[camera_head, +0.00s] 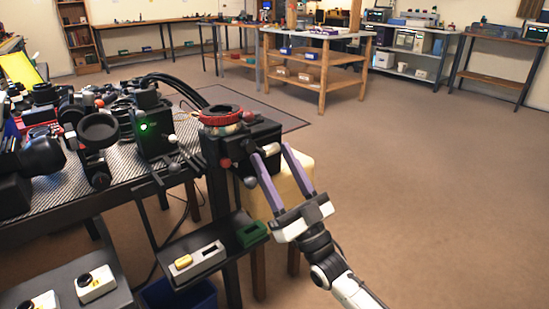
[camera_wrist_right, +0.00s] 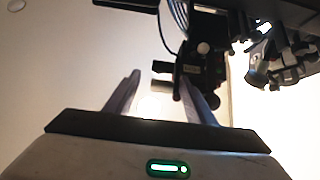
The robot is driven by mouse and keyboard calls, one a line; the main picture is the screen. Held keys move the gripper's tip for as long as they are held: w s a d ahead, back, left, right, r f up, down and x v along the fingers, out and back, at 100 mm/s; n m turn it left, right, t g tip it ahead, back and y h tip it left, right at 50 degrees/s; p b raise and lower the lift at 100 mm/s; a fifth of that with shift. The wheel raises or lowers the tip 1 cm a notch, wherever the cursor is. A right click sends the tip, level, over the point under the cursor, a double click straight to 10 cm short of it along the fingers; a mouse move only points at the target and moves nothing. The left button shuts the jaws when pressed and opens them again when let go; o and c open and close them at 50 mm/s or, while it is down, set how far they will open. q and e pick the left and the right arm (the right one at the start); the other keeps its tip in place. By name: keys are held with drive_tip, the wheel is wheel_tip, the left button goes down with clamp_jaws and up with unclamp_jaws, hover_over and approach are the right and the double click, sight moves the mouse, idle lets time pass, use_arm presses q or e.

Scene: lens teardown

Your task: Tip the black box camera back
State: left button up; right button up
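The black box camera (camera_head: 258,134) stands at the right end of the bench, with a red ring (camera_head: 221,116) facing up on top and small knobs on its sides. My right gripper (camera_head: 274,154) is at its right side, purple fingers spread apart and reaching toward the box. In the right wrist view, the fingers (camera_wrist_right: 165,82) are apart, and a dark body that looks like this camera (camera_wrist_right: 207,48) is by the right finger. I cannot tell whether that finger touches it. My left gripper is not in view.
Another black box (camera_head: 152,128) with a green light stands left on the textured bench mat (camera_head: 60,190), among lenses and cables. A lower shelf (camera_head: 215,262) holds small trays. A yellowish stool (camera_head: 258,200) is behind my fingers. Floor to the right is clear.

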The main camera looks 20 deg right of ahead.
drive_tip(key=shift+a+r, duration=0.15)
drive_tip(key=shift+r, duration=0.2)
use_arm(q)
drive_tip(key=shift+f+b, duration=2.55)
drive_tip(key=shift+b, duration=0.05)
use_arm(e)
wheel_tip(320, 180, down, 12)
drive_tip(key=shift+s, duration=0.4)
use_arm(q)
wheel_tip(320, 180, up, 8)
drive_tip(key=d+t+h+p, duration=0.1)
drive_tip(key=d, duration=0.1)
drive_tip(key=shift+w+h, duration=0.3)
use_arm(e)
drive_tip(key=v, duration=1)
